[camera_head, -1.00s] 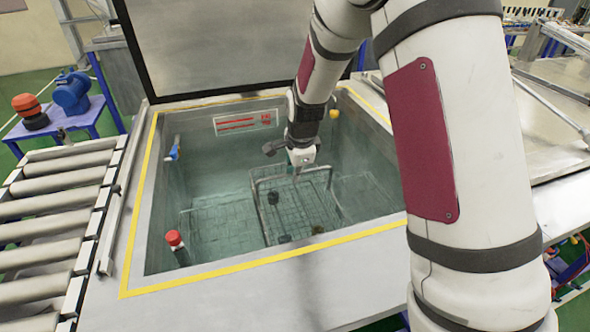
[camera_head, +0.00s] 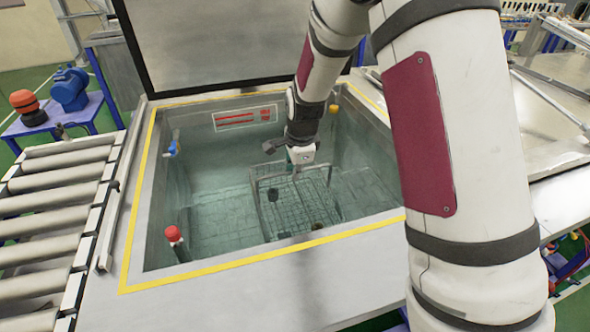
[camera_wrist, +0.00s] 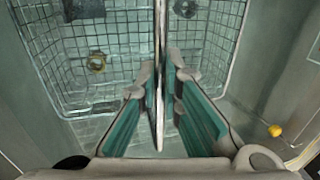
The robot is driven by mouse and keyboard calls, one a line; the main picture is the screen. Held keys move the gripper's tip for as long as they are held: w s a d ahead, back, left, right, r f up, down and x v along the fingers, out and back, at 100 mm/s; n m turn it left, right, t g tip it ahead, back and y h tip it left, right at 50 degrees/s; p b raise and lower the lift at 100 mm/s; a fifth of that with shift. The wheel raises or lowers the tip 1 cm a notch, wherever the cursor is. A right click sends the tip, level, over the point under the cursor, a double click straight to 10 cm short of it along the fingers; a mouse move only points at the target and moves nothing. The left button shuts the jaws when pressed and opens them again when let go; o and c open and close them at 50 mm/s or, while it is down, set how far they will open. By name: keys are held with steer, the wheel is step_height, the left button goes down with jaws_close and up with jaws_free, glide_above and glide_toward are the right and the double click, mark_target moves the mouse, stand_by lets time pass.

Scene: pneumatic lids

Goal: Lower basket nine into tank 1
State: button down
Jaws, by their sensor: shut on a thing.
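The wire basket (camera_head: 305,205) hangs inside the tank (camera_head: 134,250), low in the greenish liquid, with its handle loop up at my gripper. My gripper (camera_head: 300,168) is over the tank, pointing down. In the wrist view the two fingers of my gripper (camera_wrist: 160,100) are closed on the thin handle bar of the basket (camera_wrist: 55,60). A few small dark parts and a brass-coloured ring (camera_wrist: 96,62) lie in the basket. I cannot read a number on the basket. Whether it touches the tank floor is unclear.
The tank's lid (camera_head: 235,45) stands open at the back. A red-capped fitting (camera_head: 173,234) and a blue valve (camera_head: 171,148) sit at the left wall. A roller conveyor (camera_head: 45,225) runs along the left. A yellow line borders the opening.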

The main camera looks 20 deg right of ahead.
steer(key=c, duration=1.7)
jaws_free()
steer(key=shift+w+r+p+v, duration=0.15)
steer(key=shift+w+p+v, duration=0.7)
steer(key=shift+v, duration=3.1)
steer(key=shift+w+r+p+v, duration=0.2)
steer(key=shift+p+v, duration=1.2)
steer(key=shift+v, duration=2.5)
steer(key=shift+w+r+p+v, duration=0.1)
steer(key=shift+w+p+v, duration=0.75)
steer(key=shift+v, duration=3.1)
steer(key=shift+s, duration=0.3)
